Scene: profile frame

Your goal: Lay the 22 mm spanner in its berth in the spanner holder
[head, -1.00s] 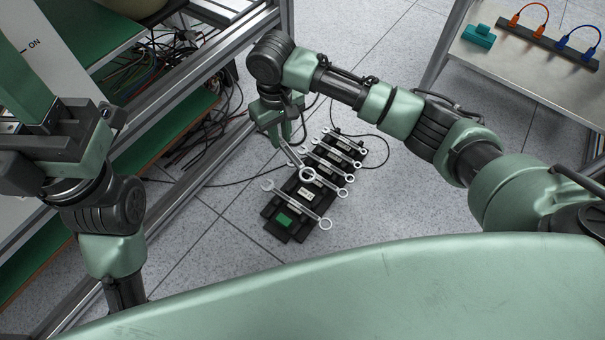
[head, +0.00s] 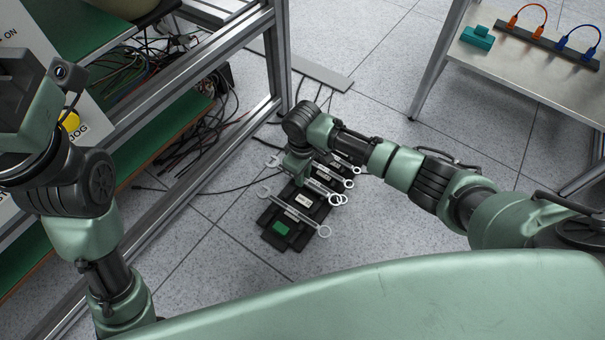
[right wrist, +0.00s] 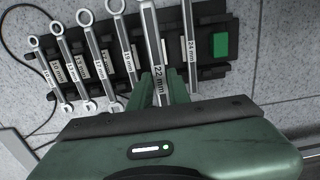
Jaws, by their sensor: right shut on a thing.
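The 22 mm spanner (right wrist: 150,35) is gripped by my right gripper (right wrist: 154,92), whose two fingers close on its shaft. In the right wrist view it looks nearer the camera than the holder behind it. It lies between the 19 mm spanner (right wrist: 126,45) and the 24 mm spanner (right wrist: 191,60). In the head view my right gripper (head: 294,178) is over the spanner holder (head: 268,238) and hides much of the spanner. A bare white label (head: 303,200) shows beside the 24 mm spanner. My left gripper (head: 35,105) shows only in part; its fingertips are out of view.
Several smaller spanners lie in the holder; a green patch (head: 281,229) marks its near end. A metal frame (head: 285,60) and cables (head: 195,130) stand to the left. A table (head: 500,75) is at upper right. Floor right of the holder is clear.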

